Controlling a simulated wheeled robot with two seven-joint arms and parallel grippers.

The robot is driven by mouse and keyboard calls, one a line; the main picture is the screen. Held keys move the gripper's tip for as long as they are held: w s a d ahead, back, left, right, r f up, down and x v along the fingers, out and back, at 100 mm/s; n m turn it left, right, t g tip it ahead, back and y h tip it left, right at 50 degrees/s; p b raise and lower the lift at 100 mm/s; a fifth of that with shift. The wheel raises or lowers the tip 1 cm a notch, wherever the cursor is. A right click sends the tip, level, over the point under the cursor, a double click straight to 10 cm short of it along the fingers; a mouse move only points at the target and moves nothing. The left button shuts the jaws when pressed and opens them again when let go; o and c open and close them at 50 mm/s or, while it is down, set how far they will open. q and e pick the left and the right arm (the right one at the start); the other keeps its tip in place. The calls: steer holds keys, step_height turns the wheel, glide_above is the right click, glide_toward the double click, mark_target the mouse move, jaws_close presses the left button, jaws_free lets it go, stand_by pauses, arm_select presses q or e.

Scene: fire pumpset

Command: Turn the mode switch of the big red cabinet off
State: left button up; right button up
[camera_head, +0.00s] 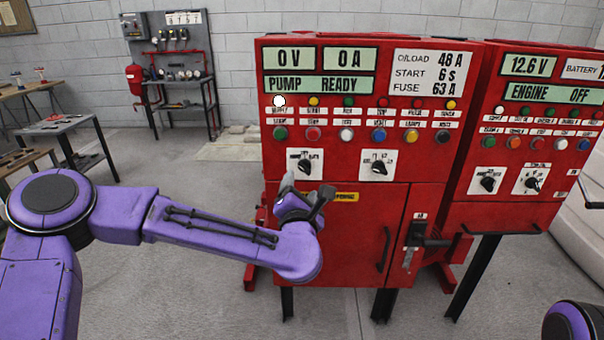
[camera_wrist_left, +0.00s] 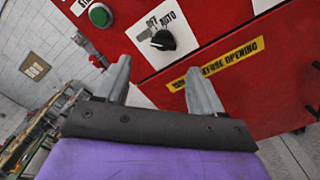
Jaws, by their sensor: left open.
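The big red cabinet (camera_head: 340,235) stands in the middle of the head view. Its mode switch (camera_head: 305,164) is a black knob on a white plate at the panel's lower left. In the left wrist view the same knob (camera_wrist_left: 163,40) shows on a plate with "OFF" and "AUTO" readable; its exact pointing is hard to tell. My left gripper (camera_head: 306,192) is just in front of and below this plate. Its fingers are open and empty, spread to either side below the knob (camera_wrist_left: 158,74), and apart from it. My right gripper is out of view.
A second black knob (camera_head: 379,164) sits to the right on the same panel. A handle (camera_head: 385,250) and a lever (camera_head: 430,242) project from the front. Another red cabinet (camera_head: 545,120) stands close on the right. Open floor (camera_head: 190,225) lies left.

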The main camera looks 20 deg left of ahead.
mark_target(305, 170)
arm_select(q)
steer(key=x, duration=0.2)
steer(key=p+x, duration=0.1)
steer(key=x, duration=0.2)
steer(key=p+x, duration=0.1)
steer(key=x, duration=0.1)
steer(key=shift+w+d, duration=0.15)
steer(key=shift+w, duration=0.35)
steer(key=shift+w+f, duration=0.15)
steer(key=shift+w, duration=0.2)
steer(key=shift+s, duration=0.1)
steer(key=c, duration=1.1)
steer(key=shift+o, duration=0.2)
steer(key=shift+m, duration=0.3)
